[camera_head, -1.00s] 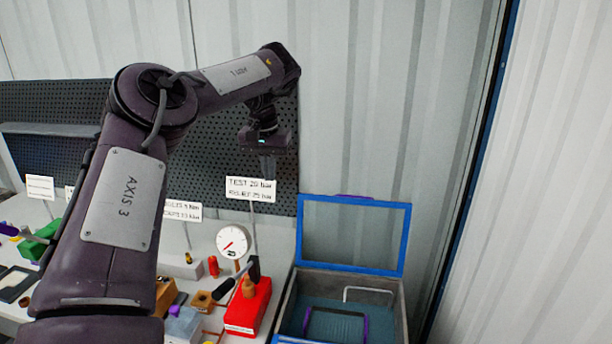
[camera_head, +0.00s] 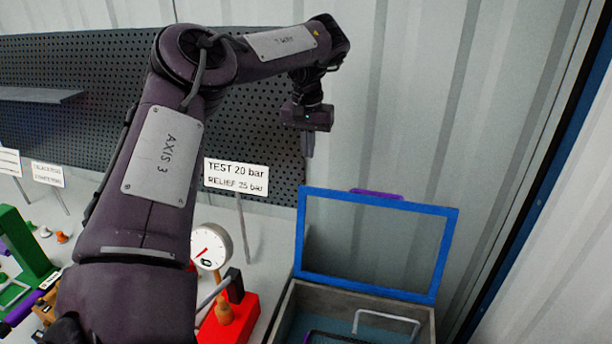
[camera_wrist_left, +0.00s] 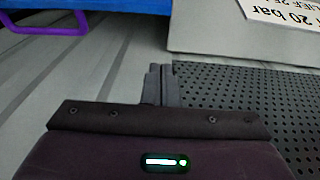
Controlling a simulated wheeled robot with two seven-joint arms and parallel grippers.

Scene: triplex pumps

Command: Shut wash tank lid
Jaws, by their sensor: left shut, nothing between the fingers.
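The wash tank (camera_head: 283,312) is a grey box with a teal inside, at the bottom right of the head view. Its lid (camera_head: 372,288) has a blue frame around a see-through pane and stands open, raised at the tank's back. A purple handle (camera_head: 376,194) is on the lid's top edge; it also shows in the left wrist view (camera_wrist_left: 50,29), at the top left. My left gripper (camera_head: 309,146) is shut and empty, pointing down. In the picture it is just above the lid's upper left corner, apart from the handle. My right gripper is out of view.
A sign (camera_head: 236,177) reading TEST 20 bar stands left of the lid. A gauge (camera_head: 211,246) and a red block (camera_head: 232,322) are on the bench left of the tank. A black pegboard (camera_head: 250,120) and corrugated wall (camera_head: 420,100) are behind.

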